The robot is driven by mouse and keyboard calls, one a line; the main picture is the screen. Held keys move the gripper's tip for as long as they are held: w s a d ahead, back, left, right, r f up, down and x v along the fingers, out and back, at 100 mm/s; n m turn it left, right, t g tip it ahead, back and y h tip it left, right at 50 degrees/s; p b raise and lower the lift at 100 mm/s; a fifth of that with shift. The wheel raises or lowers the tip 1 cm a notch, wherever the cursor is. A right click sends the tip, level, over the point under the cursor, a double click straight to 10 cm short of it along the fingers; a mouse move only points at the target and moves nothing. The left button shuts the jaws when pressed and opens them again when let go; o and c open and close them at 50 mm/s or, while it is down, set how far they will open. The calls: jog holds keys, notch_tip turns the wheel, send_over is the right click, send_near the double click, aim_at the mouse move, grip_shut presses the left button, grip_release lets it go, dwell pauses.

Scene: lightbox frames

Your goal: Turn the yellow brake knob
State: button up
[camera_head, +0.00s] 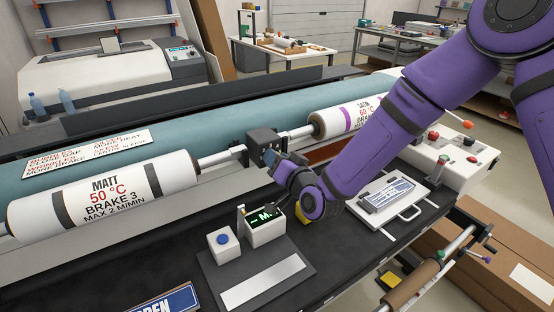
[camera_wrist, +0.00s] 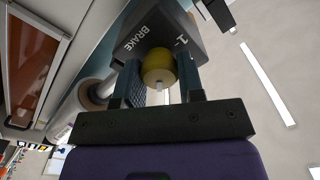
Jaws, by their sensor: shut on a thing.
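The yellow brake knob (camera_wrist: 158,62) sticks out of a dark box (camera_wrist: 172,28) lettered BRAKE, with a "1-" mark beside it. My gripper (camera_wrist: 160,78) has one finger on each side of the knob and is shut on it. A pale pin shows at the knob's near end. In the head view the dark brake box (camera_head: 263,138) sits between the two roll shafts, and my gripper (camera_head: 277,162) reaches its front from the right. The knob is hidden there behind my gripper.
The MATT roll (camera_head: 105,200) lies left of the box; the SATIN roll (camera_head: 345,118) lies right, partly behind my arm.

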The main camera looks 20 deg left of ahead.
jog(key=o, duration=0.9)
jog(key=shift+d, duration=0.1)
jog(key=v, duration=1)
jog(key=shift+s+d, duration=0.2)
jog(key=shift+s, duration=0.15)
jog(key=shift+w, duration=0.1)
